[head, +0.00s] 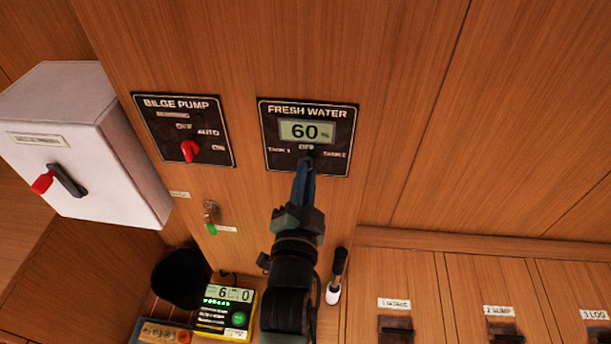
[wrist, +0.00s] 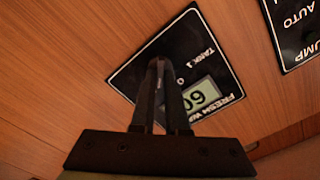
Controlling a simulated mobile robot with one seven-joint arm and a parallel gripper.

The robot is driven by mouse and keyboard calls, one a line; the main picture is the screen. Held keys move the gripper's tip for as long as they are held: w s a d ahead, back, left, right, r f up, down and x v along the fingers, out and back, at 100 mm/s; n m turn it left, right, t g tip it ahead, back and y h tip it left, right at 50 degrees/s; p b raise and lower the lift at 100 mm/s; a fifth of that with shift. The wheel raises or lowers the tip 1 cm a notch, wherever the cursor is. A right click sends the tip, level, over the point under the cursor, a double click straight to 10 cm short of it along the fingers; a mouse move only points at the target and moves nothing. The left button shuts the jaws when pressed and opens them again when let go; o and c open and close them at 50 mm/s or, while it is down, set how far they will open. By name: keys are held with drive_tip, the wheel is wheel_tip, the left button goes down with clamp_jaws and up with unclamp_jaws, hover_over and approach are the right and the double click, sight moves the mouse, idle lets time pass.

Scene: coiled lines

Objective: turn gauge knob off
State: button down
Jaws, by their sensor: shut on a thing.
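The gauge is a black FRESH WATER panel (head: 270,125) on the wooden wall, with a lit display (head: 306,131) reading 60. Below the display are the labels TANK 1, OFF and TANK 2. My gripper (head: 307,163) reaches up from below to the knob's place under OFF, with its fingers shut on the gauge knob. The fingers hide the knob, so I cannot tell which label it points to. In the wrist view the panel (wrist: 205,48) appears turned over, and the fingertips (wrist: 160,64) meet near the TANK 1 label.
A BILGE PUMP panel (head: 167,116) with a red knob (head: 190,151) is to the left. A white box (head: 110,165) with a red-tipped lever juts out farther left. Below are a hanging key (head: 210,215), a yellow meter (head: 226,309) and a dark-handled tool (head: 337,275).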

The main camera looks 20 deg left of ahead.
drive_tip(key=shift+n, duration=0.4)
drive_tip(key=shift+a+n+p, duration=0.1)
drive_tip(key=shift+n+p, duration=0.3)
drive_tip(key=shift+n, duration=3.5)
drive_tip(key=c, duration=0.9)
unclamp_jaws()
drive_tip(key=shift+s, duration=0.1)
drive_tip(key=b+v, duration=0.1)
drive_tip(key=v, duration=1.1)
drive_tip(key=shift+s+r, duration=0.1)
drive_tip(key=shift+s, duration=0.3)
